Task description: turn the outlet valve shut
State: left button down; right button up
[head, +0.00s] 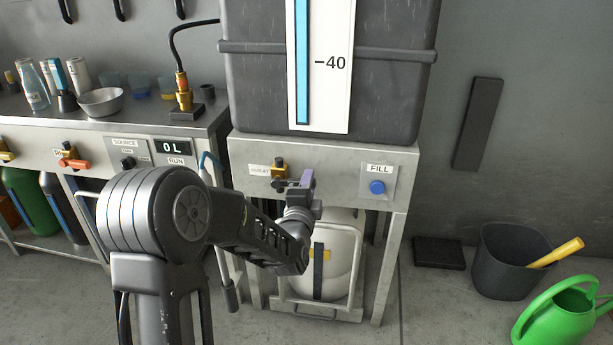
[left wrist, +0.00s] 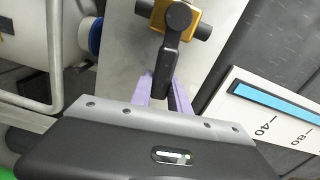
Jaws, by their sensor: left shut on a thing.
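The outlet valve (head: 279,168) is a small brass fitting on the grey front panel under the tank. In the left wrist view its brass body (left wrist: 158,14) shows at the top, with a black lever (left wrist: 170,55) running down from a round pivot. My left gripper (head: 302,183) has purple fingers and reaches the lever from the front. In the left wrist view the left gripper (left wrist: 165,92) is shut on the lever's end, one finger on each side. In the head view the lever points right from the valve, partly hidden by the fingers. My right gripper is not in view.
A blue FILL button (head: 377,187) sits right of the valve. The dark tank (head: 395,70) with a level gauge (head: 323,50) stands above; a pale container (head: 340,245) stands below. A bucket (head: 500,270) and green watering can (head: 558,318) stand on the right floor.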

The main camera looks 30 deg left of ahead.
pick_arm(q)
jog(key=shift+d+f+m, duration=0.1)
jog(key=shift+f+m, duration=0.55)
jog(key=shift+m, duration=0.15)
jog(key=c, duration=1.2)
grip_release()
jog(key=shift+c, duration=0.2)
jog(key=shift+r, duration=0.1)
jog(key=p+v, duration=0.1)
jog(key=v, duration=0.6)
jog(key=shift+s+p, duration=0.35)
jog(key=shift+p, duration=0.05)
jog(key=shift+d, duration=0.1)
